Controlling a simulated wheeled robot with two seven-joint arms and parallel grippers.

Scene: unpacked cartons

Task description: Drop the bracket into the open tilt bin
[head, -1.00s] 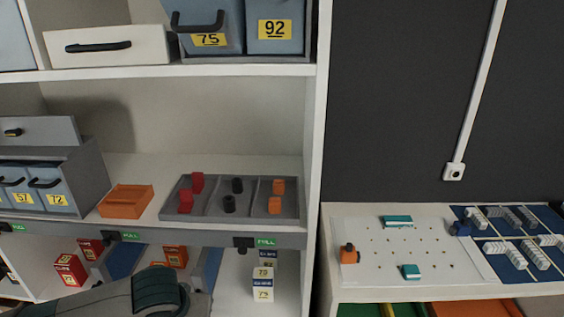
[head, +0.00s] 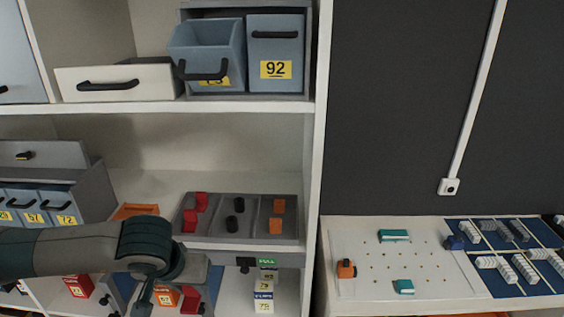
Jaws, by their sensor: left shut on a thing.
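The open tilt bin (head: 207,48) is blue-grey with a black handle and a yellow label. It stands tipped forward on the upper shelf, left of the shut bin 92 (head: 275,50). My left arm comes in from the left below it, in front of the middle shelf. My left gripper (head: 142,300) points down at the bottom edge, where its tips are cut off. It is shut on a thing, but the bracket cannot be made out. My right gripper is not in view.
A white drawer front (head: 118,84) stands left of the bin. A grey tray (head: 250,228) with red, black and orange pieces sits on the middle shelf. The shelf upright (head: 318,150) borders a pegboard table (head: 335,222) at right. Space before the upper shelf is clear.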

